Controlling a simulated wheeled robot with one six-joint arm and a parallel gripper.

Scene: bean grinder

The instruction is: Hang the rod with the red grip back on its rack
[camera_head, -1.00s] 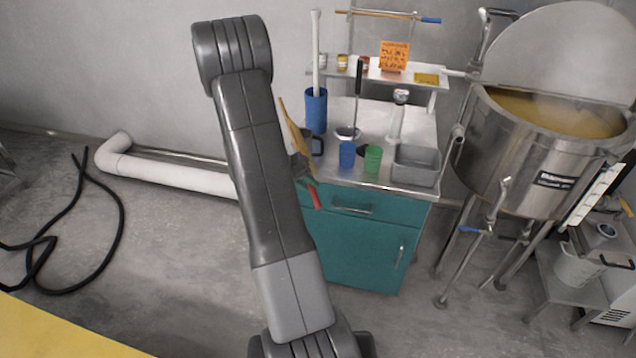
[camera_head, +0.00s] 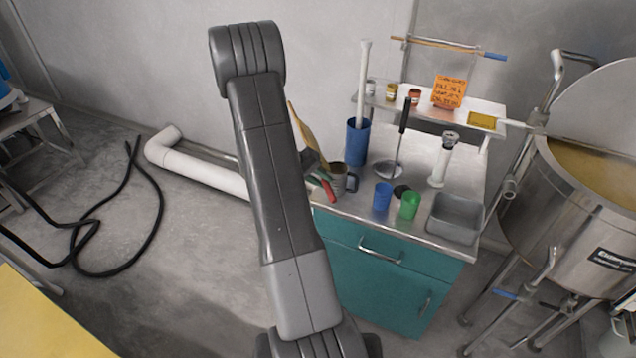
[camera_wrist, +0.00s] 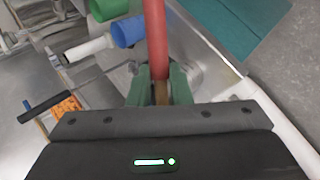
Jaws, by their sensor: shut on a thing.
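My gripper (camera_wrist: 160,88) has green fingers shut on the rod with the red grip (camera_wrist: 155,35). Tan shaft shows between the fingers beside the red part. In the head view the red grip (camera_head: 328,189) shows past my arm, in front of the counter's left end near a grey mug (camera_head: 342,178). A tan piece (camera_head: 305,130), apparently the rod's shaft, rises beside my arm, partly hidden. The rack (camera_head: 405,42) is on the back wall above the shelf. A wooden rod with a blue grip (camera_head: 494,56) lies across it.
The steel counter (camera_head: 350,207) holds a tall blue container (camera_head: 357,142), a blue cup (camera_head: 382,196), a green cup (camera_head: 409,205), a ladle and a grey bin (camera_head: 455,217). A shelf (camera_head: 435,112) holds jars and an orange sign. A large steel kettle (camera_head: 580,200) stands right.

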